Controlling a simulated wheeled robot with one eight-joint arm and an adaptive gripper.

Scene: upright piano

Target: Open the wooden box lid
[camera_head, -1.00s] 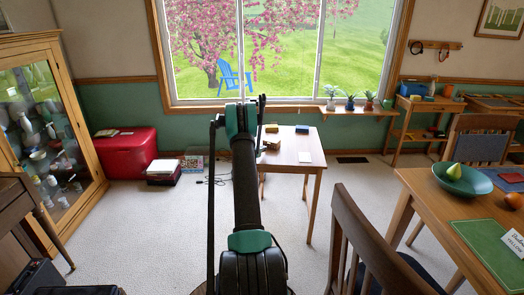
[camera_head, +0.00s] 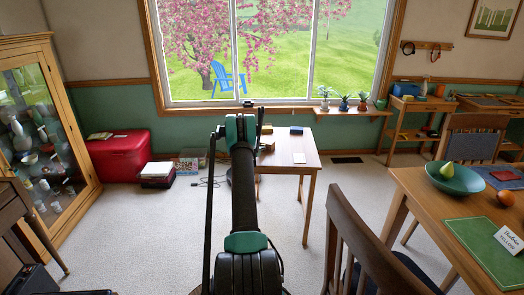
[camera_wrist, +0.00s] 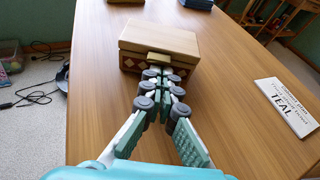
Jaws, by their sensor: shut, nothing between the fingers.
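The wooden box (camera_wrist: 160,40) stands on the small wooden table in the wrist view. It has a pale, flat lid, a darker body with a diamond pattern on its front, and a small yellowish tab (camera_wrist: 168,57) at the lid's front edge. The lid looks closed. My gripper (camera_wrist: 160,73) is shut and empty, its fingertips at the box's front just below the tab. I cannot tell whether they touch it. In the head view my arm hides most of the box.
A wooden chair (camera_head: 350,240) and a larger table (camera_head: 405,190) stand at the right. Bare tabletop lies around the box.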

